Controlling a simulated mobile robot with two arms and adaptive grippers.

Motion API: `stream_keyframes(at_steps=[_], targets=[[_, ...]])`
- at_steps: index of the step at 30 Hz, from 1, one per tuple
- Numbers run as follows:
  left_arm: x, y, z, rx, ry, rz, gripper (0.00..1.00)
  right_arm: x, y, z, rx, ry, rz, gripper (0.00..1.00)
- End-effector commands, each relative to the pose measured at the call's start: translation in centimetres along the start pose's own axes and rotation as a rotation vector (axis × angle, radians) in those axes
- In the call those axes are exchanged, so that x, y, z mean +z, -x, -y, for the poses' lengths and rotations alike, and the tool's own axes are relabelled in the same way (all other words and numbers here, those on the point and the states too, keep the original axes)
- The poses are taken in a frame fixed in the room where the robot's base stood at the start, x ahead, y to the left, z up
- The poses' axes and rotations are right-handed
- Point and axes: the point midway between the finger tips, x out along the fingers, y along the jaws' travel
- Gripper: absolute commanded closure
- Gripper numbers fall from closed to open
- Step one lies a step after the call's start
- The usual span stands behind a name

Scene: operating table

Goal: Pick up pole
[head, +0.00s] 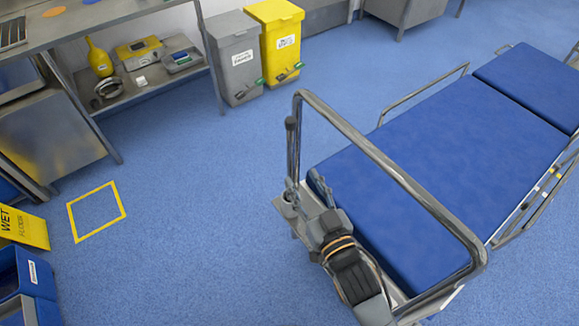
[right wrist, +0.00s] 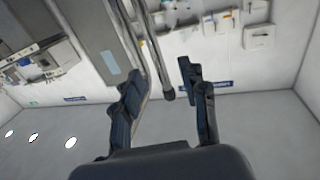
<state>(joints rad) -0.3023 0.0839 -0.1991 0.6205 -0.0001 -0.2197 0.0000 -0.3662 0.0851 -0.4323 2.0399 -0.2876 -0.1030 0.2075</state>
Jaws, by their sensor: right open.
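The pole (head: 291,155) is a thin grey upright rod with a dark rounded top, standing at the near left corner of the blue-padded bed (head: 440,170). Its lower end sits in or beside a small fitting there; I cannot tell which. My right gripper (head: 310,196) is beside the pole's lower part, at the bed's end. In the right wrist view the right gripper (right wrist: 160,84) is open, and the pole (right wrist: 161,55) shows between its fingers with the dark end towards me. No finger is seen closed on it. My left gripper is out of view.
A curved metal rail (head: 385,165) rises at the bed's near end, close to the pole. Grey (head: 235,60) and yellow (head: 276,42) bins stand at the back. A metal shelf (head: 150,83) is at left. The blue floor between is clear.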

Motion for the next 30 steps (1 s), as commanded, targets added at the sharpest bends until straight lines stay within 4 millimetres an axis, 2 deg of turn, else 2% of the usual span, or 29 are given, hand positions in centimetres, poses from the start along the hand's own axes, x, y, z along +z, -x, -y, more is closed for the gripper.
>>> stream_keyframes(at_steps=[1,5,13,21,30], targets=[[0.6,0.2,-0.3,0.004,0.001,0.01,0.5,-0.3,-1.2,0.0,0.0,0.0,-0.004,0.57],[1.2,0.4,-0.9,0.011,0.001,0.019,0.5,-0.2,-3.1,-0.1,0.0,-0.001,-0.003,0.57],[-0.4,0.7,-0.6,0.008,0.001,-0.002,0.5,-0.1,-5.1,-0.3,0.0,0.0,-0.001,0.57],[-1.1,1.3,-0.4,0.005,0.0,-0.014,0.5,0.3,-8.8,-0.8,-0.001,0.0,-0.001,0.57],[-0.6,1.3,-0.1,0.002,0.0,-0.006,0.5,0.4,-9.4,-0.8,-0.001,0.0,0.001,0.57]])
